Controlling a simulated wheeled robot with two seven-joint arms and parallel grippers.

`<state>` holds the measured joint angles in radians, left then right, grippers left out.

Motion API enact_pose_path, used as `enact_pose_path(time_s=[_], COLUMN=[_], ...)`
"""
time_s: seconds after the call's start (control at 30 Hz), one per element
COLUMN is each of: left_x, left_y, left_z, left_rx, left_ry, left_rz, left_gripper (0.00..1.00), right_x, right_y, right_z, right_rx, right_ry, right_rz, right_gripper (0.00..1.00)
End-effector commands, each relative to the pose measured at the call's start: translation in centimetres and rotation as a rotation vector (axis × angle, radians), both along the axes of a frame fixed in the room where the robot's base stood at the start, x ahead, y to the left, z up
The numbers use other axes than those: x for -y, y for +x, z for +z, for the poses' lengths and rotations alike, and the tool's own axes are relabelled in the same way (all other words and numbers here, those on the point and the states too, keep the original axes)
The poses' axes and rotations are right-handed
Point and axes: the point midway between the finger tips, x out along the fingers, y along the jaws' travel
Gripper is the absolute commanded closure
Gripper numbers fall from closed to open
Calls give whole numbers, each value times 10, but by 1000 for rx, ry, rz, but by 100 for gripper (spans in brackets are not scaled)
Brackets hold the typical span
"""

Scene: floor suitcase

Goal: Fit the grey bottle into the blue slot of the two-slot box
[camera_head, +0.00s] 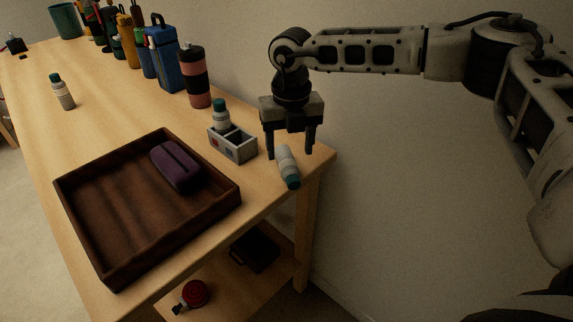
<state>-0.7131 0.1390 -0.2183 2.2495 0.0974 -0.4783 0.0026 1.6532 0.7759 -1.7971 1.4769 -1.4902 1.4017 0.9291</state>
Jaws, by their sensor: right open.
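A grey bottle (287,163) with a teal cap lies on its side near the table's right corner, cap toward the near edge. My right gripper (290,155) is open above it, pointing down, its fingers near the bottle; I cannot tell whether they touch it. The grey two-slot box (238,153) stands just left of the gripper, with small coloured marks on its front. A second teal-capped grey bottle (221,116) stands upright in its left slot; the right slot looks dark and empty. A third similar bottle (64,95) stands far left. My left gripper is out of view.
A dark wooden tray (110,262) holding a purple case (176,165) fills the near table. A pink and black bottle (195,78), a blue bag-like container (162,57) and several other bottles line the back by the wall. A lower shelf holds a red round item (195,292).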

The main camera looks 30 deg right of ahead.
Motion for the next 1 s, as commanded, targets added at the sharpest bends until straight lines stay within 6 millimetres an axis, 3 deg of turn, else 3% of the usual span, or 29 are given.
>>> enact_pose_path(time_s=[0.33,0.63,0.83,1.0], left_x=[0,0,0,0], left_y=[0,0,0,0], left_z=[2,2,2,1], left_rx=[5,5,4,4], left_ry=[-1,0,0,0], left_rz=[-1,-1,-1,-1], left_gripper=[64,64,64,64], right_x=[-4,-4,-4,-4], right_y=[3,3,3,3], right_z=[-45,-51,-51,-50], right_rx=[0,2,2,3], right_ry=[-2,0,0,-1], right_rz=[1,0,0,0], right_gripper=[39,39,89,93])
